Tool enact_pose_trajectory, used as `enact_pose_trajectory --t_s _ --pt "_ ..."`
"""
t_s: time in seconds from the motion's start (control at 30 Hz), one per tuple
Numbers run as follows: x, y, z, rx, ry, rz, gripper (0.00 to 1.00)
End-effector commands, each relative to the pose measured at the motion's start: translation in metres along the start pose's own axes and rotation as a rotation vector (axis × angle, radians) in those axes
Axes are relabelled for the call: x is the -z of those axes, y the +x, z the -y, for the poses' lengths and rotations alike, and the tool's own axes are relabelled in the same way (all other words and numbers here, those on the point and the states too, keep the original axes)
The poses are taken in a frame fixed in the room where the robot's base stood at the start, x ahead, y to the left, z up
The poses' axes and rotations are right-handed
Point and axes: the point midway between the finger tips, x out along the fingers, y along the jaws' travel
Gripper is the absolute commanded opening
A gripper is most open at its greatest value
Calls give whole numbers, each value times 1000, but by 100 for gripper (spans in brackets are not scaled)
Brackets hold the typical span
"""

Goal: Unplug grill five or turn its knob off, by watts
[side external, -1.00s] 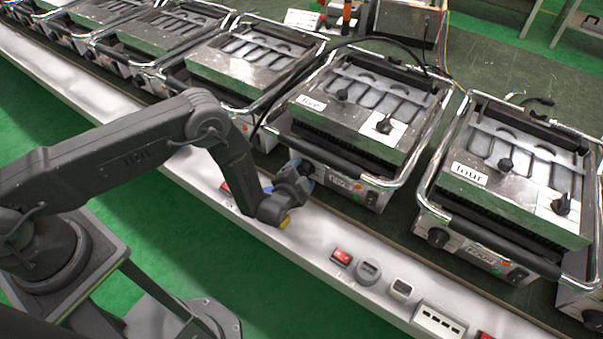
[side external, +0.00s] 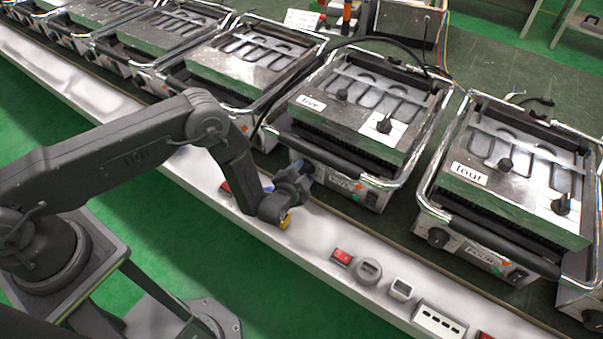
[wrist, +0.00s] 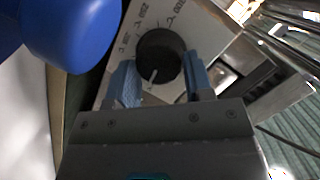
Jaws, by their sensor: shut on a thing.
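Grill five (side external: 365,90) stands in the middle of the row in the side view, with a "five" label on its top plate. My gripper (side external: 305,172) is at the left of its front panel. In the wrist view my gripper (wrist: 160,85) has its two blue fingers on either side of a round black knob (wrist: 160,55), shut on it. The knob has a pale pointer line, which points down and slightly left in the picture. Printed temperature marks (wrist: 145,20) stand around the knob on the pale panel. In the side view my gripper hides the knob.
Grill four (side external: 515,175) stands to the right, and another grill (side external: 250,60) to the left. A white ledge (side external: 320,225) runs along the front with a red switch (side external: 342,256), a round socket (side external: 368,270) and other fittings. A blue rounded object (wrist: 75,35) is close at the wrist view's upper left.

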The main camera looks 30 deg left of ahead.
Motion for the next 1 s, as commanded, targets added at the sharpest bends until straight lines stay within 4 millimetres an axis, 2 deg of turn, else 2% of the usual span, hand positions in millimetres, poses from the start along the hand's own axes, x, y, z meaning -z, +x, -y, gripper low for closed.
enact_pose_trajectory --t_s 0.2,0.47,0.5,0.7,0.77,1.0 --pt "0 0 1 -32 -103 -9 24" --pt "0 0 1 -35 -108 -10 24" --pt "0 0 1 -35 -108 -10 50" --pt "0 0 1 -34 -108 -10 69" --pt "0 0 1 -34 -108 -10 73" --pt "0 -2 1 -34 -108 -10 73"
